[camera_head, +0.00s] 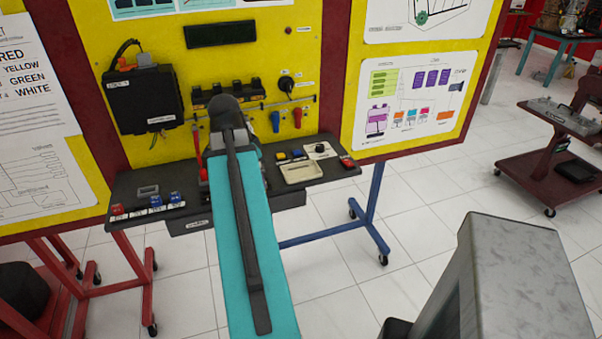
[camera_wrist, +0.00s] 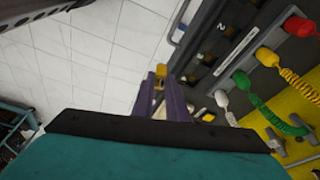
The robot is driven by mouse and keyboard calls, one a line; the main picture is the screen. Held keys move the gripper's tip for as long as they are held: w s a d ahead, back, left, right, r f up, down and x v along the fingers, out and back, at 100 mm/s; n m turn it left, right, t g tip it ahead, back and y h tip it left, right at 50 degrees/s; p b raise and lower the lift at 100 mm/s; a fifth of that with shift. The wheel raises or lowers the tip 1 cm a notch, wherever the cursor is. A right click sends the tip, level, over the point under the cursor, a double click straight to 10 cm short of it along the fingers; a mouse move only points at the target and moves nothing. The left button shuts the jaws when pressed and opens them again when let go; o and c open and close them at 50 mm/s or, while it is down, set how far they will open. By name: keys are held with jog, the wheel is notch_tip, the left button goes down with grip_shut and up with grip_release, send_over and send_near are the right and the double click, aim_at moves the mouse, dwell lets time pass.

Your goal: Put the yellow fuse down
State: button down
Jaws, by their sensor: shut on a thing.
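In the wrist view the yellow fuse (camera_wrist: 161,70) is a small yellow block at the tips of my gripper (camera_wrist: 160,78). The purple fingers are shut on it. The fuse is seen against the pale floor, beside the edge of a dark panel; I cannot tell its height. In the head view my teal arm reaches over the dark shelf (camera_head: 330,167) of the yellow trainer board, and hides my gripper and the held fuse. A beige tray (camera_head: 301,174) lies on the shelf just right of my arm.
Red and blue blocks (camera_head: 176,197) stand on the shelf's left part. In the wrist view, a red plug (camera_wrist: 300,26) and a green plug (camera_wrist: 242,79) with coiled wires are close on the right.

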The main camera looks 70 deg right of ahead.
jog(key=s+d+r+m, duration=0.1)
jog(key=s+d+m, duration=0.1)
jog(key=s, duration=0.5)
jog(key=shift+d+m+g, duration=0.35)
jog(key=shift+m+g, duration=0.05)
jog(key=shift+m, duration=0.3)
jog(key=d+p, duration=0.1)
jog(key=d, duration=0.4)
jog(key=d+f+p, duration=0.1)
jog(key=d+p, duration=0.1)
jog(key=d, duration=0.2)
jog(key=w+d+p, duration=0.1)
jog(key=d, duration=0.4)
jog(key=shift+d+f, duration=0.2)
jog(key=shift+d, duration=0.15)
jog(key=shift+w+d+p+x, duration=0.1)
jog(key=shift+w+p+x, duration=0.1)
jog(key=shift+p+x, duration=0.6)
jog(key=shift+w+d+p+x, duration=0.15)
jog(key=shift+p+x, duration=0.25)
jog(key=shift+x, duration=0.7)
jog(key=shift+w+f, duration=0.1)
jog(key=shift+f, duration=0.05)
